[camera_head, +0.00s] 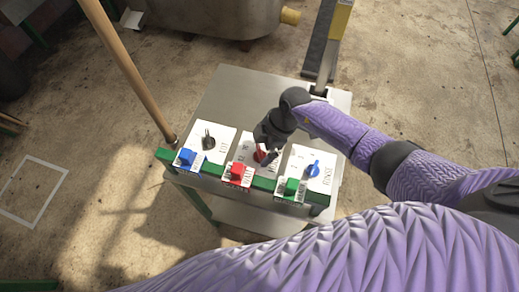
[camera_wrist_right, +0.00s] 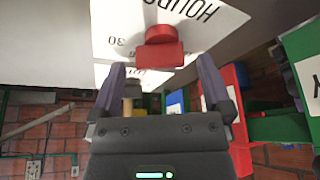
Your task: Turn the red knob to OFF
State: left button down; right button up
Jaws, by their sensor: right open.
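The red knob (camera_head: 258,156) sits on the middle white panel (camera_head: 245,149) of the metal table, partly hidden by my right gripper (camera_head: 267,157). In the right wrist view the red knob (camera_wrist_right: 162,50) shows at top centre on a white dial plate (camera_wrist_right: 115,25) with printed marks, among them "30". My right gripper (camera_wrist_right: 163,72) is open, with one finger to each side of the knob in that view. The knob appears just beyond the fingertips; I cannot tell whether they touch it. Its pointing direction is unclear. My left gripper is not in view.
A black knob (camera_head: 208,140) is on the left panel and a blue knob (camera_head: 313,169) on the right one. Blue (camera_head: 186,158), red (camera_head: 238,173) and green (camera_head: 291,187) blocks line the green front rail. A wooden pole (camera_head: 128,70) stands at left.

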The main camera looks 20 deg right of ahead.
jog(key=shift+a+f, duration=0.25)
jog(key=shift+f, duration=0.25)
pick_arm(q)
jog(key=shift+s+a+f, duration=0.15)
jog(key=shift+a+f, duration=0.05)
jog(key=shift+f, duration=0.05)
pick_arm(e)
jog(key=shift+r, duration=0.1)
jog(key=c, duration=1.2)
jog(key=shift+c, duration=0.2)
